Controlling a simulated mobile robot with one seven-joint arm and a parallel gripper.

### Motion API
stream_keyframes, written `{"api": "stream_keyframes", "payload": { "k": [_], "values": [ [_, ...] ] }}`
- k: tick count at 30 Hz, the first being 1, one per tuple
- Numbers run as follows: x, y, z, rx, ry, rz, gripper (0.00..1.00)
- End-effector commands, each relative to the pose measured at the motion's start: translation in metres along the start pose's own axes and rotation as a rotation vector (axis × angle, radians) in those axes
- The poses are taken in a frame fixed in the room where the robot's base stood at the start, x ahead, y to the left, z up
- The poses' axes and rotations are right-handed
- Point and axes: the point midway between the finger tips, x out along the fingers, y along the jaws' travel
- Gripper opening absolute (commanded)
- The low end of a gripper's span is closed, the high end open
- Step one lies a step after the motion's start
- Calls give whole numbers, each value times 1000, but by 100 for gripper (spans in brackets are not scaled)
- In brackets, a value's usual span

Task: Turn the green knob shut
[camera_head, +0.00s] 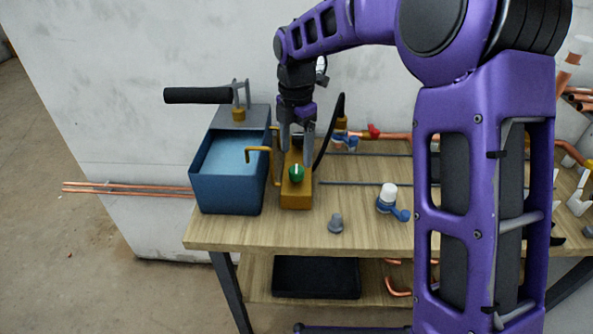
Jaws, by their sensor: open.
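The green knob (296,174) sits on the front part of a yellow-brown block (297,200) on the wooden bench. A pale mark shows on the knob's top. My gripper (298,146) points down just behind and above the green knob. Its fingers are open, over the block's rear part. A dark round part, perhaps another knob, shows between or just behind the fingers. I cannot tell whether the fingers touch it. The green knob stands clear of the fingers in this view.
A blue tank (228,178) stands left of the block, with a brass spout (258,152) between them. A black-handled lever (198,95) juts left above the tank. A black hose (329,135) rises right of my gripper. A white-capped blue valve (389,198) and grey fitting (336,224) stand right.

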Motion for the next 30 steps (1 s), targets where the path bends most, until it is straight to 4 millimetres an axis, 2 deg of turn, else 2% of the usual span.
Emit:
{"api": "stream_keyframes", "payload": {
  "k": [1, 3, 9, 21, 23, 30],
  "values": [
    [13, 0, 0, 0, 1, -3, 76],
    [26, -1, 0, 0, 1, -3, 76],
    [50, 0, 0, 0, -1, -1, 76],
    [57, 0, 0, 0, -1, 0, 76],
    [57, 0, 0, 0, -1, 0, 68],
    [56, 0, 0, 0, -1, 0, 24]
  ]
}}
